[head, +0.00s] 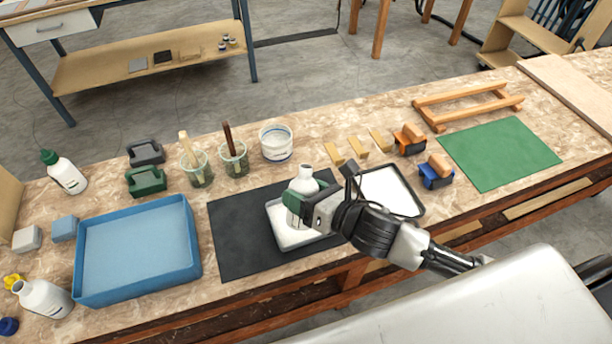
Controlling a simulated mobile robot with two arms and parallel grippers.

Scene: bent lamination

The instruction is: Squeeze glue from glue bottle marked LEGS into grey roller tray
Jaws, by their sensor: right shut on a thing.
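My right gripper (299,203) comes in from the right and is shut on a white bottle (304,181). The bottle is roughly upright with its neck up and no cap visible. Any marking on it is hidden or too small to read. It is at a grey-rimmed tray (274,230) with a whitish inside, on the black mat; I cannot tell whether the bottle touches the tray. A second, dark-rimmed tray (418,211) with a white inside is to the right, partly behind my gripper. My left gripper is not in view.
A blue tub (84,298) stands at left. Brush jars (197,172) and a white tub (276,142) line the back. The black mat (233,250) is bare at its left; a green mat (500,153) is clear.

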